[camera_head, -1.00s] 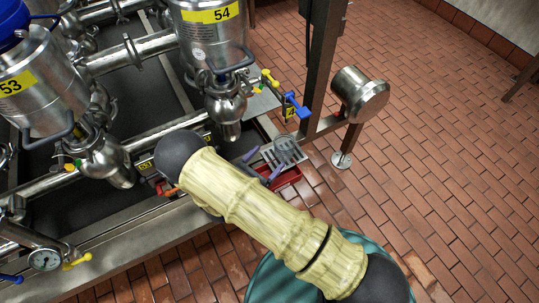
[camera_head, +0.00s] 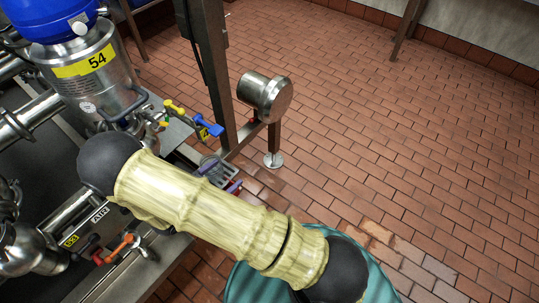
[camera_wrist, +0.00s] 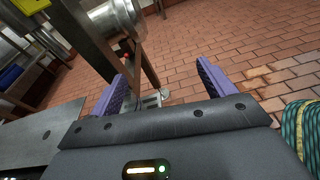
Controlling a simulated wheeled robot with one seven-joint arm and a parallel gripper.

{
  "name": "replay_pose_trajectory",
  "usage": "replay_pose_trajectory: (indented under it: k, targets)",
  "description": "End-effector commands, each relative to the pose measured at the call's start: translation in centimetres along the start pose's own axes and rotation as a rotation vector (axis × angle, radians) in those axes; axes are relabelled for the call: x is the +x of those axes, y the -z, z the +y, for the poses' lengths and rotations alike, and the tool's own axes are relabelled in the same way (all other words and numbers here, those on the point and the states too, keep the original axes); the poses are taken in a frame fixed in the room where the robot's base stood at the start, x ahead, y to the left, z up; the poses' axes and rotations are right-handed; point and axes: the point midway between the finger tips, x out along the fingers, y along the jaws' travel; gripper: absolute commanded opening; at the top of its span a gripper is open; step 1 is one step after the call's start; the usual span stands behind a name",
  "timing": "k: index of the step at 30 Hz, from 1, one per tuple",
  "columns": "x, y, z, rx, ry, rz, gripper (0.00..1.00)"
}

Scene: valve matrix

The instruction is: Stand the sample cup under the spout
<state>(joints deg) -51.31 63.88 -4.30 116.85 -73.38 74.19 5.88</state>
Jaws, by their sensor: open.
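My gripper (camera_head: 221,175) is open, its two purple fingers partly showing beyond my arm, in front of a small metal grate. In the wrist view my gripper (camera_wrist: 160,70) has its fingers apart, with no object held between them. A small valve with a blue handle (camera_head: 208,127) and yellow parts sits just above the grate in the head view. I cannot make out the spout's opening. I cannot make out the sample cup for certain in either current view; my arm and fingers cover part of the grate area.
A steel tank marked 54 (camera_head: 95,75) stands at left over pipework. A brown post (camera_head: 216,75) and a steel cylinder (camera_head: 265,97) stand beyond the grate. Orange-handled valve (camera_head: 122,248) is at lower left. Tiled floor (camera_head: 400,130) at right is open.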

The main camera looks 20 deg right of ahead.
Motion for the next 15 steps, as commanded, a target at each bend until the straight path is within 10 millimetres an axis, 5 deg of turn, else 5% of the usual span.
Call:
replay_pose_trajectory:
  k: [6,15]
  targets:
    - [2.9,-5.0,-5.7,0.253,0.425,0.219,0.82]
    - [2.4,-9.4,-11.1,0.717,0.882,0.506,0.82]
